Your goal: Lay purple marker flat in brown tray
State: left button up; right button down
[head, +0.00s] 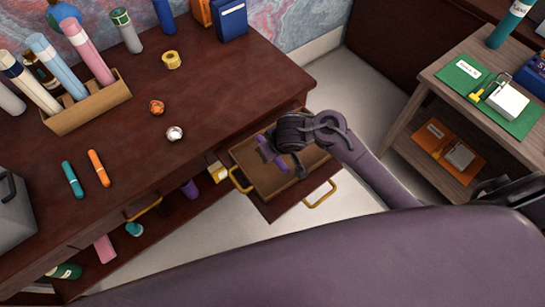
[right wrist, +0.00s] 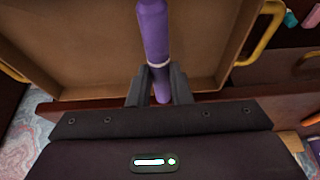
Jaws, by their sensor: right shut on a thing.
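The purple marker (head: 270,151) is held in my right gripper (head: 290,158), over the brown tray (head: 262,188) in the head view. In the right wrist view the marker (right wrist: 153,35) runs up the picture from between the two fingers (right wrist: 160,86), which are shut on it near a pale band. The brown tray (right wrist: 95,75) spreads behind it, with its floor bare where visible. I cannot tell whether the marker touches the tray. My gripper and forearm hide part of the tray. My left gripper is not in view.
The tray sits in front of the dark desk (head: 215,95), with gold handles (head: 320,194) near it. On the desk are teal (head: 72,180) and orange (head: 98,168) markers, crumpled balls and a holder with tubes (head: 90,110). A wooden shelf unit (head: 425,110) stands right.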

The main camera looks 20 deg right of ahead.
jog(key=shift+f+b, duration=0.4)
jog(key=shift+f, duration=1.3)
jog(key=shift+f, duration=0.1)
jog(key=c, duration=1.3)
grip_release()
jog(key=shift+r, duration=0.25)
jog(key=p+v, duration=0.6)
jog(key=v, duration=0.5)
jog(key=shift+s+r, duration=0.15)
jog(key=shift+r, duration=0.25)
jog(key=shift+d, duration=0.1)
jog(key=shift+f, duration=0.1)
